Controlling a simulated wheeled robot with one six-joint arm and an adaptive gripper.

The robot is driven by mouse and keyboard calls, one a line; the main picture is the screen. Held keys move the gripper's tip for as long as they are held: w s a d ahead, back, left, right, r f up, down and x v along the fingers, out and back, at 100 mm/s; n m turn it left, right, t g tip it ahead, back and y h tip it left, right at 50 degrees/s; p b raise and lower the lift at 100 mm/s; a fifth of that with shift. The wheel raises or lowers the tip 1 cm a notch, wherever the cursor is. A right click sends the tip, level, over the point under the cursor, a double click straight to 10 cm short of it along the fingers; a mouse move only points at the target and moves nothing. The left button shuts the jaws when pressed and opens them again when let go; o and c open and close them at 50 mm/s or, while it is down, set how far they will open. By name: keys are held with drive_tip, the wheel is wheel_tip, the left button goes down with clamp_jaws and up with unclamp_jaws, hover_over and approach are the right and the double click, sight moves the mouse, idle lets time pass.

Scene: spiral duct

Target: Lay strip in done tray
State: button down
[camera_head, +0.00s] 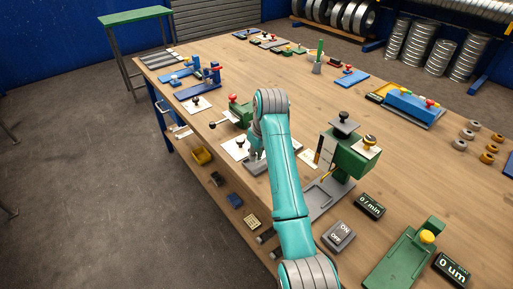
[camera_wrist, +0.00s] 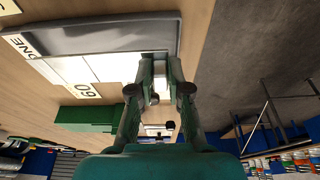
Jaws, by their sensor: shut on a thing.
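My gripper (camera_wrist: 160,75) is shut on a pale strip (camera_wrist: 161,88), of which only a small bright part shows between the fingers. In the wrist view the fingertips are at the near edge of a grey tray (camera_wrist: 110,40). A partly cut-off label (camera_wrist: 20,44) beside it seems to read DONE. Pale flat pieces (camera_wrist: 108,66) lie at the tray, next to a card marked 60 (camera_wrist: 86,91). Whether the strip touches the tray, I cannot tell.
A green press-like device (camera_head: 350,155) stands just right of my arm. A green block with a red knob (camera_head: 238,108) stands behind my gripper.

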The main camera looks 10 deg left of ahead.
sight(256, 161)
drive_tip(key=shift+f, duration=1.95)
drive_tip(key=c, duration=1)
unclamp_jaws()
drive_tip(key=shift+c, duration=0.2)
drive_tip(key=shift+o, duration=0.3)
drive_tip(key=o, duration=0.5)
drive_tip(key=shift+o, duration=0.2)
drive_tip(key=shift+r, duration=3.5)
